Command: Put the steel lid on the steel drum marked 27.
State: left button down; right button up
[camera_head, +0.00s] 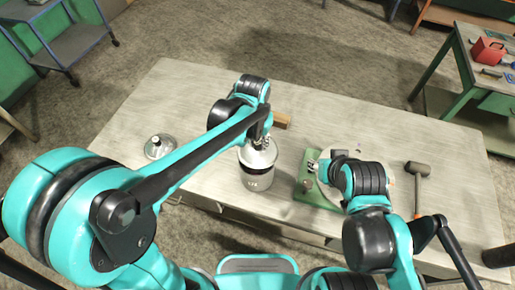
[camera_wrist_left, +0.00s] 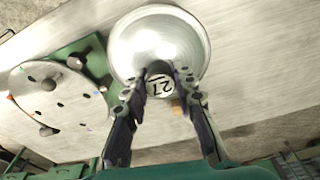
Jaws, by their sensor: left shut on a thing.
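The steel drum (camera_head: 257,180) stands upright near the middle of the table, with a small label I cannot read surely in the head view. A shiny round steel lid (camera_head: 258,156) is over its top; whether it is seated or just above I cannot tell.
A green-based device (camera_head: 304,188) with a round plate stands right of the drum. Another round metal lid or pot (camera_head: 159,147) lies at left. A wooden block (camera_head: 283,120) is behind the drum. A hammer (camera_head: 418,180) lies at right. The table's back right is clear.

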aim_at(257, 150)
pick_arm(q)
jog(key=shift+w+a+f, duration=0.2)
jog(key=shift+w+f, duration=0.05)
jog(key=shift+w, duration=0.05)
jog(key=shift+f, duration=0.35)
notch_tip(257, 150, down, 3)
jog(key=shift+f+b, duration=0.15)
jog(key=shift+b, duration=0.25)
jog(key=shift+f+b, duration=0.6)
jog(key=c, duration=1.2)
grip_release()
